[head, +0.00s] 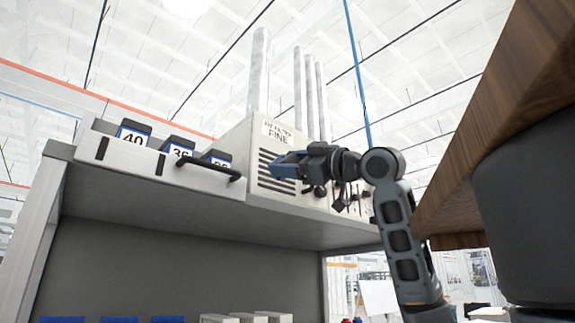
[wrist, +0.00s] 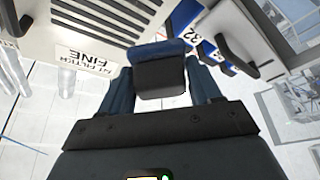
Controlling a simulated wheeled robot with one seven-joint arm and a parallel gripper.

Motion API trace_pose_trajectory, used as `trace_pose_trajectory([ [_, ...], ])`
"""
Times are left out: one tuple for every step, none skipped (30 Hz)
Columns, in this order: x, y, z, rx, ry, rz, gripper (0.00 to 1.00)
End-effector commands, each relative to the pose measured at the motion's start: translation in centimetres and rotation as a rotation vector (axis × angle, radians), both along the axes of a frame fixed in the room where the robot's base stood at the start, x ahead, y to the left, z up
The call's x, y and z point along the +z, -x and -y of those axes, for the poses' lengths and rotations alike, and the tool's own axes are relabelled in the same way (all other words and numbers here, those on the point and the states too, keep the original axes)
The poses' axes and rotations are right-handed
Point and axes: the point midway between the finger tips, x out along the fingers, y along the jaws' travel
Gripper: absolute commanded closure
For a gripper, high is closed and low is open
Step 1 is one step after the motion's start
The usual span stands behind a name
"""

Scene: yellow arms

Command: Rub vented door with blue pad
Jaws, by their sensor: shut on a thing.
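The vented door (head: 268,183) is a pale panel with dark horizontal slots, below a label reading "FINE", on a beige unit on top of a grey cabinet. It also shows at the upper left of the wrist view (wrist: 134,12). My gripper (head: 305,165) is shut on the blue pad (head: 287,169), in front of the door's right part. In the wrist view the pad (wrist: 158,48), with a dark grey block below it, sits between the two blue fingers of my gripper (wrist: 160,88). I cannot tell whether the pad touches the door.
A pale drawer (head: 140,160) with a black handle (head: 207,167) stands left of the door, holding numbered blue-and-black boxes (head: 178,148). Black knobs sit right of the door. Several grey pipes (head: 259,72) rise behind. A wooden tabletop (head: 500,130) overhangs at right.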

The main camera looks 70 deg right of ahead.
Motion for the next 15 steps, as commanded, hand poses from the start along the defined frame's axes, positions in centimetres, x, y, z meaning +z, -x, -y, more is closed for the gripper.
trace_pose_trajectory([
  [0.1,-0.5,0.2,0.002,-0.001,0.000,0.61],
  [0.1,-0.7,0.4,0.001,-0.001,-0.001,0.61],
  [0.1,-1.1,0.6,0.001,-0.002,0.000,0.61],
  [0.1,-1.4,0.8,0.003,-0.002,0.000,0.61],
  [0.1,-1.6,0.9,0.003,-0.002,0.000,0.61],
  [0.1,-2.0,1.2,0.002,-0.002,0.001,0.61],
  [0.1,-2.3,1.4,0.002,-0.001,0.000,0.61],
  [0.1,-2.5,1.6,0.001,-0.002,0.000,0.61],
  [0.1,-2.9,1.8,0.001,-0.003,0.000,0.61],
  [0.0,-3.1,1.9,0.001,-0.003,0.000,0.61],
  [0.0,-3.4,2.1,0.002,-0.003,-0.001,0.61],
  [0.1,-3.7,2.2,0.002,-0.001,0.000,0.61],
  [0.1,-3.9,2.4,0.002,-0.001,0.000,0.61],
  [0.1,-4.1,2.5,0.001,-0.001,0.001,0.61],
  [0.1,-4.3,2.7,0.001,-0.001,0.002,0.61],
])
